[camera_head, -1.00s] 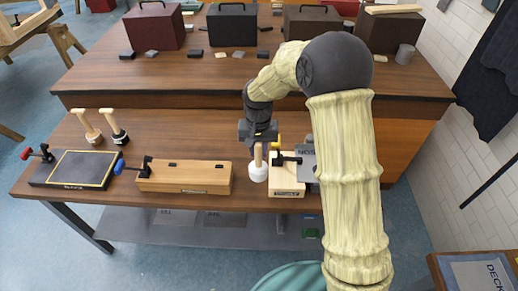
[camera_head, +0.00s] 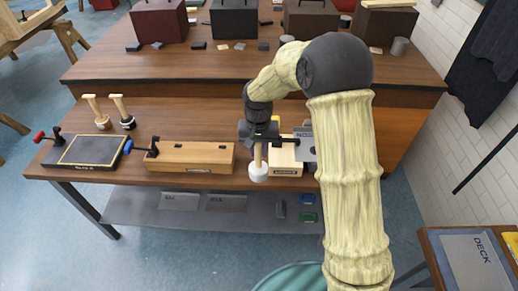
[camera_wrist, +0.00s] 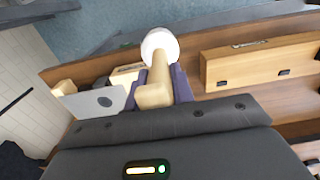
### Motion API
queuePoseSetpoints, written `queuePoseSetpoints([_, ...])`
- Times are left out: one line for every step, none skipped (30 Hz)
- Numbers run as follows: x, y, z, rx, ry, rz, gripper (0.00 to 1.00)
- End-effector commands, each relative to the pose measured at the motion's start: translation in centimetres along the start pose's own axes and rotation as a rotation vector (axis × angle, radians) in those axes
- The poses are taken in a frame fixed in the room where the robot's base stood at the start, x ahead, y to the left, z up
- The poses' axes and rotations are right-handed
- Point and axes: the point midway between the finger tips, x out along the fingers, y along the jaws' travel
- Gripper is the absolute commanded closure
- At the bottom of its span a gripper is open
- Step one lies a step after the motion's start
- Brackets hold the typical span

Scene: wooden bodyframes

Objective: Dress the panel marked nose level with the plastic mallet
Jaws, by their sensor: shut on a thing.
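My gripper (camera_head: 259,140) is shut on the wooden handle of a mallet with a white head (camera_head: 258,172); the white head also shows in the wrist view (camera_wrist: 160,44). The mallet hangs head down at the bench's front edge, apart from the panel. The grey panel marked nose (camera_head: 306,146) sits on a pale wooden block (camera_head: 285,160) to the right of my gripper, with a dark clamp across it. Part of the panel is hidden behind my arm. In the wrist view the panel (camera_wrist: 95,103) lies left of the mallet.
Two other mallets, one brass-headed (camera_head: 102,122) and one black-headed (camera_head: 127,122), stand at the bench's left. A long wooden block (camera_head: 190,157) and a dark yellow-edged board (camera_head: 88,150) lie along the front. A lower shelf (camera_head: 160,215) is underneath. A raised step (camera_head: 250,95) runs behind.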

Motion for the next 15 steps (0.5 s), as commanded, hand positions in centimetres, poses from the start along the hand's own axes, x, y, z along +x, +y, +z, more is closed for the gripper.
queuePoseSetpoints([0.2, 0.2, 0.0, 0.002, -0.001, 0.001, 0.99])
queuePoseSetpoints([0.6, 0.5, 0.1, 0.002, -0.001, 0.001, 0.99])
queuePoseSetpoints([1.0, 0.9, 0.2, 0.002, -0.003, 0.001, 0.99])
queuePoseSetpoints([1.2, 1.1, 0.3, 0.001, -0.002, 0.001, 0.99])
queuePoseSetpoints([1.5, 1.3, 0.3, 0.001, -0.001, 0.001, 0.99])
queuePoseSetpoints([1.9, 1.6, 0.4, 0.0, -0.002, 0.001, 0.99])
queuePoseSetpoints([2.2, 1.9, 0.5, 0.0, -0.003, 0.001, 0.99])
queuePoseSetpoints([2.6, 2.2, 0.5, 0.001, -0.003, 0.001, 0.99])
queuePoseSetpoints([3.2, 2.7, 0.6, 0.002, -0.004, 0.001, 0.99])
queuePoseSetpoints([3.5, 3.1, 0.7, 0.003, -0.003, 0.001, 0.99])
queuePoseSetpoints([3.9, 3.4, 0.7, 0.003, -0.004, 0.002, 0.99])
queuePoseSetpoints([4.4, 3.9, 0.8, 0.003, -0.002, 0.001, 0.99])
queuePoseSetpoints([4.9, 4.3, 0.9, 0.003, -0.004, 0.002, 0.99])
queuePoseSetpoints([5.5, 4.8, 1.0, 0.004, -0.005, 0.002, 0.99])
queuePoseSetpoints([6.2, 5.3, 1.2, 0.003, -0.005, 0.002, 0.99])
